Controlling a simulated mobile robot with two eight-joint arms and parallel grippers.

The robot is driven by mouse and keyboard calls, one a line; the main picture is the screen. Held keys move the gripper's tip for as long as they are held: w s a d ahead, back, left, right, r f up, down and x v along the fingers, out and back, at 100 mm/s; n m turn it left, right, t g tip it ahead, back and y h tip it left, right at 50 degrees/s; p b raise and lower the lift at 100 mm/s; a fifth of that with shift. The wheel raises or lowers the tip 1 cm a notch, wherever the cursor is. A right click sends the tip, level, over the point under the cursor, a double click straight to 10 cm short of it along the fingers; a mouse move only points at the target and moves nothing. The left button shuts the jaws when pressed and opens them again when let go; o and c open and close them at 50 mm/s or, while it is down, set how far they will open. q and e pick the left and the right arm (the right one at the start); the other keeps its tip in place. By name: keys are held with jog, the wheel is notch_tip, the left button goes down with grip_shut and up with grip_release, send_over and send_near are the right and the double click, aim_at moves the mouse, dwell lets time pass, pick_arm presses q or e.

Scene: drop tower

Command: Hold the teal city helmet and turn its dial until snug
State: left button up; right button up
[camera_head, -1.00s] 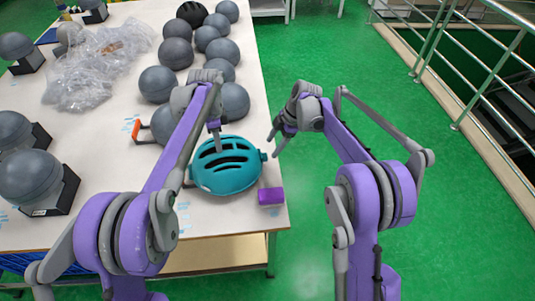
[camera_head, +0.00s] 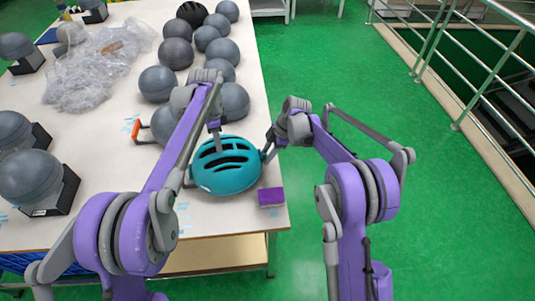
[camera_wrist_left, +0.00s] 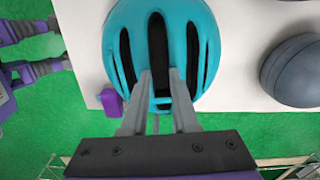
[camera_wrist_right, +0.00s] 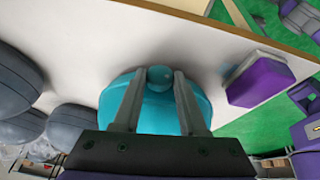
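The teal helmet (camera_head: 228,177) lies vents up near the front right corner of the table, with long dark vents across its shell; it also shows in the left wrist view (camera_wrist_left: 190,45) and right wrist view (camera_wrist_right: 120,98). My left gripper (camera_wrist_left: 160,72) comes down on its far side, its fingers close together with part of the shell between them. The round teal dial (camera_wrist_right: 160,76) sticks out at the helmet's right side in the head view. My right gripper (camera_wrist_right: 160,73) has its fingertips on either side of the dial, apparently with a slight gap.
A purple block (camera_head: 271,196) lies by the table's right edge, close to the helmet and my right gripper. Several grey head forms (camera_head: 159,84) stand behind and left. A plastic bag (camera_head: 85,75) lies at the far left. Open green floor is to the right.

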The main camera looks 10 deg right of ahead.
jog(key=shift+s+f, duration=0.1)
jog(key=shift+f, duration=0.05)
grip_shut()
jog(key=shift+g, duration=0.3)
jog(key=shift+w+m+g+h, duration=0.15)
jog(key=shift+w+m+g, duration=0.1)
jog(key=shift+g, duration=0.75)
jog(key=shift+w+m+g+h, duration=0.15)
jog(key=shift+m+g, duration=0.1)
jog(key=shift+g, duration=1.35)
jog(key=o, duration=0.8)
grip_release()
